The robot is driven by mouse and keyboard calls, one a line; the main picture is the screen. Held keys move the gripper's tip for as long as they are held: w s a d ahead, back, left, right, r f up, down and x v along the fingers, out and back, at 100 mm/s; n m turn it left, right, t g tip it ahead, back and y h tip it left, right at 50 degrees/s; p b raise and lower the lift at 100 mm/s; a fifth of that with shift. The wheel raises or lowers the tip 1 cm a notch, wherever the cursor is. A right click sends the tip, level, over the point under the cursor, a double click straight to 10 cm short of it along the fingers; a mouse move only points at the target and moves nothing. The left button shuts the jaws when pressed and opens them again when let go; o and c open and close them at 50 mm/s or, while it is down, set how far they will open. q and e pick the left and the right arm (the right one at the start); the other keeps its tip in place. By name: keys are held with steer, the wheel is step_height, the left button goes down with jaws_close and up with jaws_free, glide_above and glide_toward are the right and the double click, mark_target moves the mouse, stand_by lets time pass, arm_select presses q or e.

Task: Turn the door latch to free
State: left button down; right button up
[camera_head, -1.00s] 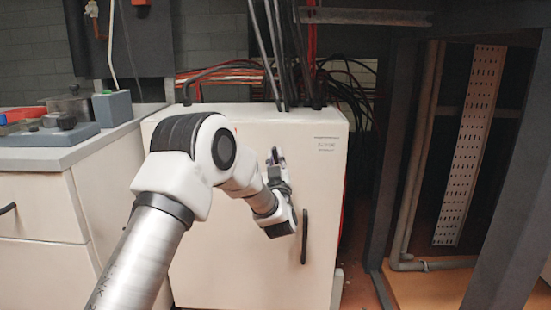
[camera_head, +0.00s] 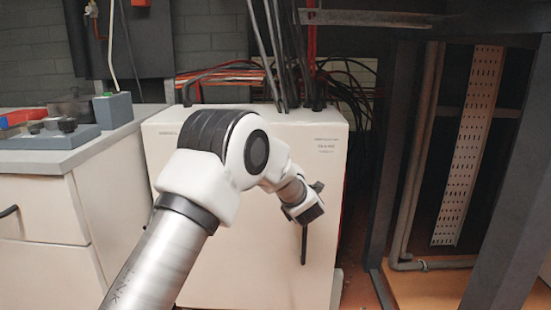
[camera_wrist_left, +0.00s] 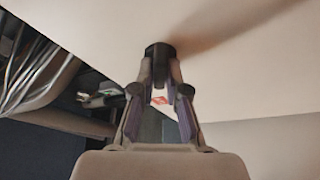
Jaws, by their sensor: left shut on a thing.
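The door latch is a dark upright handle (camera_head: 304,245) on the white door of the cabinet (camera_head: 235,265). My left gripper (camera_head: 305,207) is at the handle's upper end and hides it in the head view. In the left wrist view, the fingers of my left gripper (camera_wrist_left: 160,85) close around a dark round-ended piece (camera_wrist_left: 160,50) against the white door surface, which I take to be the latch. The lower part of the handle hangs straight down below the gripper. My right gripper is in neither view.
A grey worktop (camera_head: 50,157) with a grey box (camera_head: 112,110) stands at the left. Cables (camera_head: 340,75) run behind and above the cabinet. A dark metal frame (camera_head: 400,150) with a perforated strip (camera_head: 470,150) stands at the right. The space before the door's lower part is clear.

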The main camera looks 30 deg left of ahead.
arm_select(q)
steer(key=n+g, duration=0.1)
steer(key=n, duration=0.1)
steer(key=n+h, duration=0.1)
steer(key=n, duration=0.2)
steer(key=shift+g+p, duration=0.3)
steer(key=shift+g, duration=0.1)
steer(key=shift+n, duration=0.3)
steer(key=c, duration=1.2)
jaws_free()
steer(key=v, duration=1.2)
steer(key=shift+r, duration=0.1)
